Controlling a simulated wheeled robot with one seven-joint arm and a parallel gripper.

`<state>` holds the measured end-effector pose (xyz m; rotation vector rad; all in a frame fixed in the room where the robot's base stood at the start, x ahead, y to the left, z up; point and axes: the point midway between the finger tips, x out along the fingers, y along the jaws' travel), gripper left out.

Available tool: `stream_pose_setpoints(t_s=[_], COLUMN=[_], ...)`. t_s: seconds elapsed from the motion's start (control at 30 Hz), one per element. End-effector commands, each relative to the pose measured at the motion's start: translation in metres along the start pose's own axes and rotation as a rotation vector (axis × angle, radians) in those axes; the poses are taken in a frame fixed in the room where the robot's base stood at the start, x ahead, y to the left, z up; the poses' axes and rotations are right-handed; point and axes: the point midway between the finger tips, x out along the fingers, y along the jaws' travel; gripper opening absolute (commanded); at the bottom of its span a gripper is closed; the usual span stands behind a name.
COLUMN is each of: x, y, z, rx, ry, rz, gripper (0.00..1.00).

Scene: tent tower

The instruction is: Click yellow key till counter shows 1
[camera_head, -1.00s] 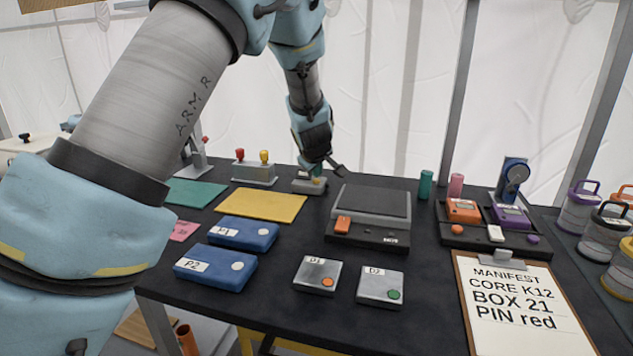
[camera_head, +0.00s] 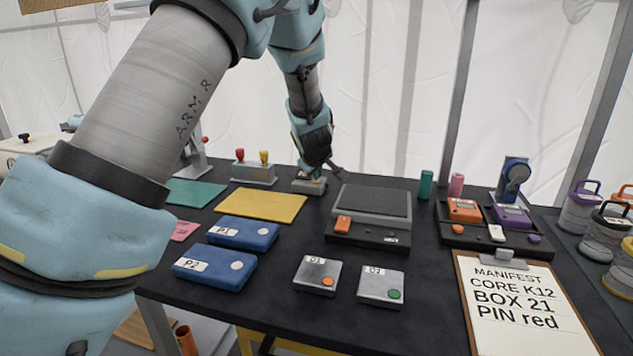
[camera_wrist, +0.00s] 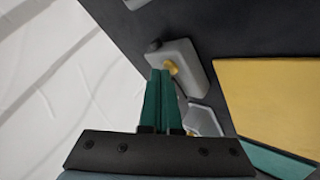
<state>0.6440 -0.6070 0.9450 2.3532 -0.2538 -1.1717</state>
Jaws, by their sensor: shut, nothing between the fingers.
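A small grey box (camera_head: 309,186) stands at the back of the table, and it also shows in the wrist view (camera_wrist: 188,62). Its yellow key (camera_wrist: 170,67) sticks out beside a dark knob (camera_wrist: 153,46). My gripper (camera_wrist: 160,73) is shut and empty, with its green fingertips right at the yellow key. I cannot tell whether they touch it or press it. In the head view my gripper (camera_head: 318,176) hides part of the box top. No counter reading is legible in either view.
A grey box with red and yellow knobs (camera_head: 253,173) stands to the left. A yellow mat (camera_head: 261,205) lies in front, and a dark scale-like device (camera_head: 370,213) stands to the right. A clipboard (camera_head: 521,306) lies at the front right.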

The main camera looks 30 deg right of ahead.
Motion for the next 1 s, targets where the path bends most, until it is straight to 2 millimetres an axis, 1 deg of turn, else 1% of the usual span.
stream_pose_setpoints(t_s=[0.4, 0.8, 1.0], x=[0.001, -0.012, -0.011], y=[-0.001, 0.009, 0.008], z=[0.001, -0.008, -0.008], rx=[0.000, 0.000, 0.000], ry=[-0.002, -0.001, -0.001], rz=[-0.001, -0.001, -0.001], gripper=[0.00, 0.00, 0.00])
